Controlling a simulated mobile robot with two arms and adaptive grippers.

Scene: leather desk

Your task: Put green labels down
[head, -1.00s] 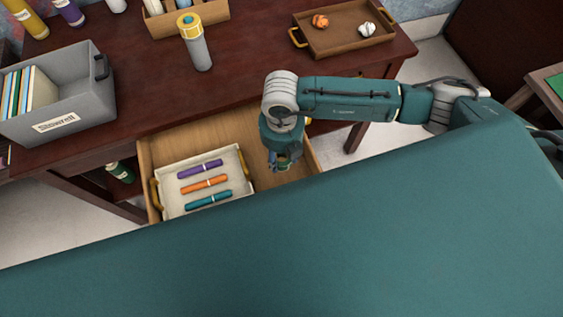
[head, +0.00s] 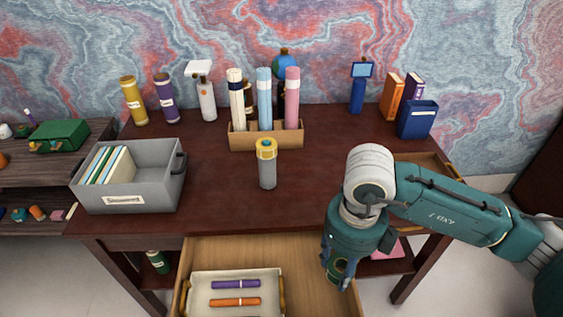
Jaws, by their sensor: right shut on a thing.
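My right gripper (head: 338,272) comes in from the right and points down over the right part of the open wooden drawer (head: 300,262). It is shut on a small round green thing (head: 341,266), seemingly the green labels, mostly hidden between the fingers. I cannot tell whether this touches the drawer floor. My left gripper is not in view.
A white tray (head: 264,283) with a purple marker (head: 236,284) and an orange marker (head: 235,301) lies in the drawer's left part. On the desk (head: 222,190) stand a grey bin (head: 160,192), a grey bottle (head: 267,172) and a wooden holder (head: 243,141) with rolls.

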